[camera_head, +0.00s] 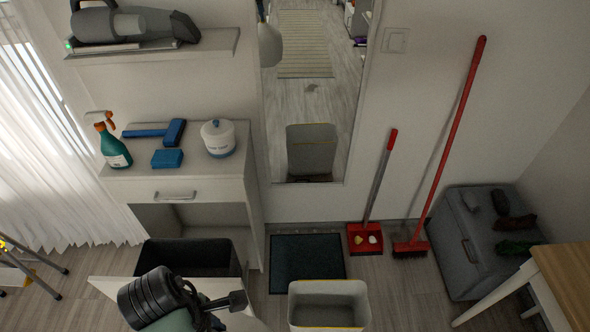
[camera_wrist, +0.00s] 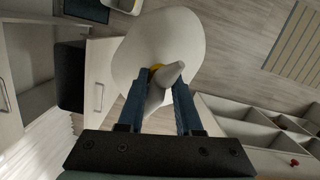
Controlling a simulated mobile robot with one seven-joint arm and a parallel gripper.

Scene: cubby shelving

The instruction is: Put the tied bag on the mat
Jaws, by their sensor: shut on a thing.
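The tied bag (camera_wrist: 170,38) is white and rounded, with a yellow tie at its twisted neck. In the wrist view, the two blue fingers of my gripper (camera_wrist: 158,95) are on either side of the neck, shut on it. The bag's body hangs beyond the fingertips. In the head view my gripper (camera_head: 238,300) is at the bottom, left of the grey bin, and the bag is mostly hidden there. The mat (camera_head: 307,263) is dark, flat and bare on the floor by the wall, beyond and to the right of my gripper. Its edge also shows in the wrist view (camera_wrist: 86,9).
A grey bin (camera_head: 328,287) with a yellow line stands just in front of the mat. A black bin (camera_head: 190,258) and a white cabinet (camera_head: 185,188) are to its left. A red dustpan (camera_head: 365,238) and broom (camera_head: 410,248) stand right of it. A mirror (camera_head: 315,100) hangs behind.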

